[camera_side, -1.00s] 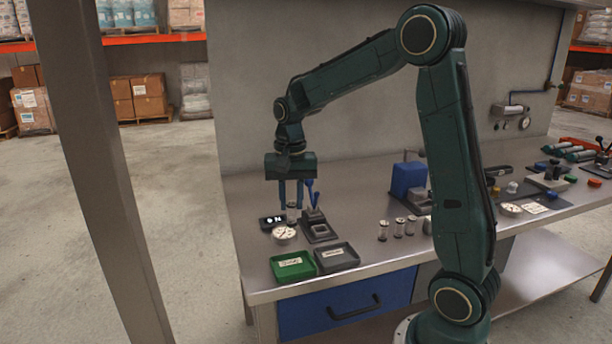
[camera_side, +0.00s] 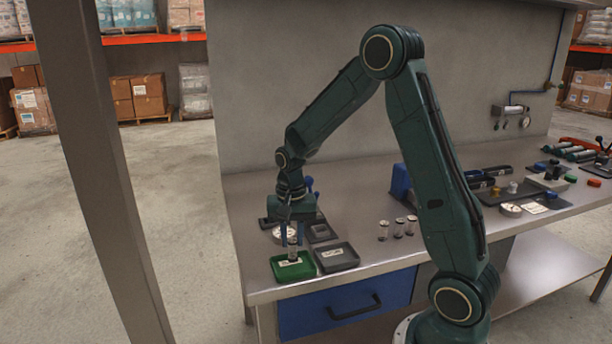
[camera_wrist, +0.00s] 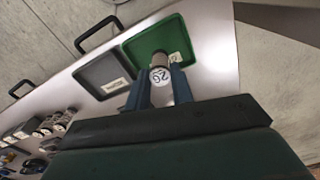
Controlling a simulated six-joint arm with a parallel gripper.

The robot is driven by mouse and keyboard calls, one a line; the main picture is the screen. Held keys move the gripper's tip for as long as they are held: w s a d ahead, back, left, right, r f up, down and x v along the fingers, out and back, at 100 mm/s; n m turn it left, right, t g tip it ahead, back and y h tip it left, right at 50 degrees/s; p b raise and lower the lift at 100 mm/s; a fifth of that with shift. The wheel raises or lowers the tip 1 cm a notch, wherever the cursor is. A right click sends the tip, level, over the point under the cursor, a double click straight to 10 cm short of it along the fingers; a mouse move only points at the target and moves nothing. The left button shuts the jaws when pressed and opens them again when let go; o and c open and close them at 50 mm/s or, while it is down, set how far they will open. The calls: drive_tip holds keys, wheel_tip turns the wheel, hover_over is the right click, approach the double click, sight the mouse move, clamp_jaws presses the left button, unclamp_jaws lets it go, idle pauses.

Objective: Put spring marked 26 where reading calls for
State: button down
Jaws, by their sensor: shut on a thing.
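My gripper (camera_side: 292,236) is shut on the spring marked 26 (camera_side: 292,252), a small upright cylinder with a dark lower end. The green tray (camera_wrist: 176,26) has a white label, hard to read. The grey tray (camera_side: 350,266), also labelled, is just to its right. A round dial gauge (camera_side: 279,233) is behind, partly hidden by my gripper.
Several similar springs (camera_side: 397,228) stand on the bench to the right of the trays. A blue-handled press fixture (camera_side: 320,232) is behind the grey tray. The bench edge and blue drawer (camera_side: 345,303) are in front. Bare bench lies right of the grey tray.

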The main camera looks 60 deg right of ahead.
sight(292, 240)
drive_tip(key=shift+f, duration=1.25)
drive_tip(key=shift+f, duration=0.15)
drive_tip(key=c, duration=1.2)
unclamp_jaws()
wheel_tip(292, 240, up, 12)
drive_tip(key=shift+r, duration=0.2)
